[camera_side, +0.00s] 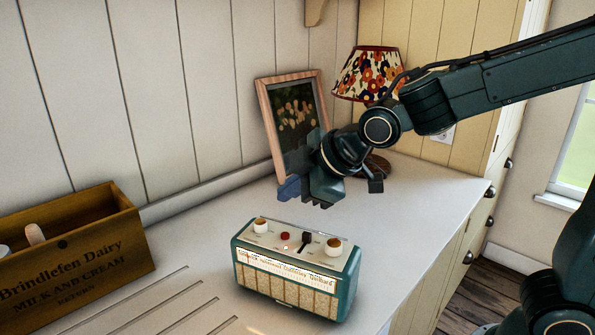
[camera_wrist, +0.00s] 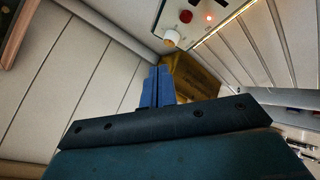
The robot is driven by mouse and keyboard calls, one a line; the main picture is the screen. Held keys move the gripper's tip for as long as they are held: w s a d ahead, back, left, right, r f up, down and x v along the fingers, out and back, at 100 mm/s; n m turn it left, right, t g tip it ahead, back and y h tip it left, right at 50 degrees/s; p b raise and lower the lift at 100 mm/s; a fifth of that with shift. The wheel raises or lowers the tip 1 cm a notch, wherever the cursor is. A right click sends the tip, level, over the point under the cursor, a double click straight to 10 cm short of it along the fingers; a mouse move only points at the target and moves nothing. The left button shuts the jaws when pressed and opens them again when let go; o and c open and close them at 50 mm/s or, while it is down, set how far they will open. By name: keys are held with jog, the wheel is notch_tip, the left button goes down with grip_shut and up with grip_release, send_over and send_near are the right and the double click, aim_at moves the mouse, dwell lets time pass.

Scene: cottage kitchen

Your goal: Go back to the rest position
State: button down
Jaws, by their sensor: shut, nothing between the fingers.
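My gripper (camera_side: 290,189) is in the air above the back of the counter (camera_side: 412,212) in the side view, behind and above a teal radio (camera_side: 296,268). It is apart from the radio. In the wrist view my gripper's blue fingers (camera_wrist: 158,86) are together, with nothing held. The radio's top has cream knobs, a red button and a black lever.
A wooden dairy crate (camera_side: 75,262) stands at the left. A picture frame (camera_side: 264,112) leans on the wall close behind my gripper. A floral lampshade (camera_side: 368,75) is behind my arm. Grooves run along the counter's front left. The counter right of the radio is clear.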

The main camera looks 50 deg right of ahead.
jog(key=s+d+m+g+h, duration=0.1)
jog(key=s+d+m, duration=0.4)
jog(key=s, duration=0.6)
jog(key=s+d+m+g+h, duration=0.1)
jog(key=s+d+m+g, duration=0.1)
jog(key=s+d+m, duration=0.4)
jog(key=s+d, duration=0.1)
jog(key=s, duration=0.4)
jog(key=shift+s, duration=0.3)
jog(key=shift+w+d, duration=0.1)
dwell(0.4)
